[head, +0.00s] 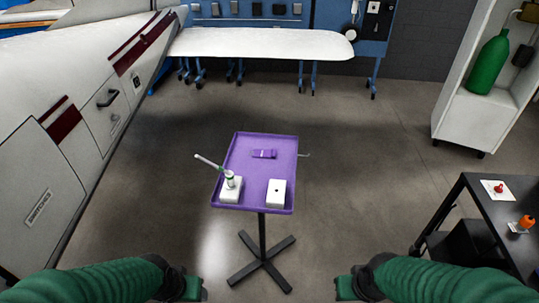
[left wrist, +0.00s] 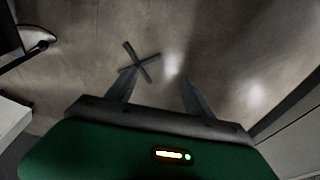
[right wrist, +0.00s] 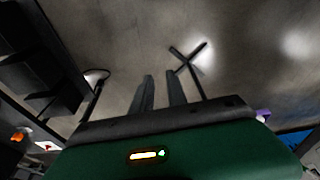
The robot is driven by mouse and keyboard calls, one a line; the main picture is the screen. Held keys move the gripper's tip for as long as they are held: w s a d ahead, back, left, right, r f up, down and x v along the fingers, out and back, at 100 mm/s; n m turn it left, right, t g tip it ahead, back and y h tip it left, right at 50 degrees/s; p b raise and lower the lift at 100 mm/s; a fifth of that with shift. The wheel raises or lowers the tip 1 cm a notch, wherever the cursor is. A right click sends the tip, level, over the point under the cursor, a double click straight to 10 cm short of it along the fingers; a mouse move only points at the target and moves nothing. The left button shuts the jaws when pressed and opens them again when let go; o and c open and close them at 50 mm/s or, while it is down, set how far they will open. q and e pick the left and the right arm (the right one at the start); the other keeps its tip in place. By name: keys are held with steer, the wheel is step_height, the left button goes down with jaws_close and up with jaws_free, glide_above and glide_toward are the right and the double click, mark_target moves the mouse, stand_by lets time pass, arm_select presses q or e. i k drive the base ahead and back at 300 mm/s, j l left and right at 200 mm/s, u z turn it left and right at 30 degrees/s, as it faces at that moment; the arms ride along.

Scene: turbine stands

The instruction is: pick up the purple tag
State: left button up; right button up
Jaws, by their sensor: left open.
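The purple tag (head: 264,154) lies on the far half of the purple tray (head: 247,165), which stands on a single black post with a crossed foot. In the head view my left gripper (head: 194,288) is low at the front, well short of the tray. The left wrist view shows its fingers (left wrist: 158,88) wide apart and empty. My right gripper (head: 345,288) is also low at the front, away from the tray. The right wrist view shows its fingers (right wrist: 160,78) a narrow gap apart, with nothing between them. The tag cannot be made out clearly in either wrist view.
On the tray's near half are a white block (head: 231,190) with a slanted rod-like tool and another white block (head: 277,193) with a dark hole. A black table (head: 485,205) stands at the right. A white aircraft-like body (head: 60,140) lines the left. The floor around the stand is clear.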

mark_target(272, 154)
steer(key=i+l+u, duration=0.6)
steer(key=l+u, duration=0.25)
steer(key=l, duration=0.15)
steer(key=i+l+u, duration=0.2)
steer(key=l+u, duration=0.25)
steer(key=l, duration=0.15)
steer(key=l+u, duration=0.4)
steer(key=l, duration=0.25)
steer(key=l+u, duration=0.45)
steer(key=l, duration=0.3)
steer(key=k+l+u, duration=0.1)
steer(key=l+u, duration=0.3)
steer(key=l, duration=0.25)
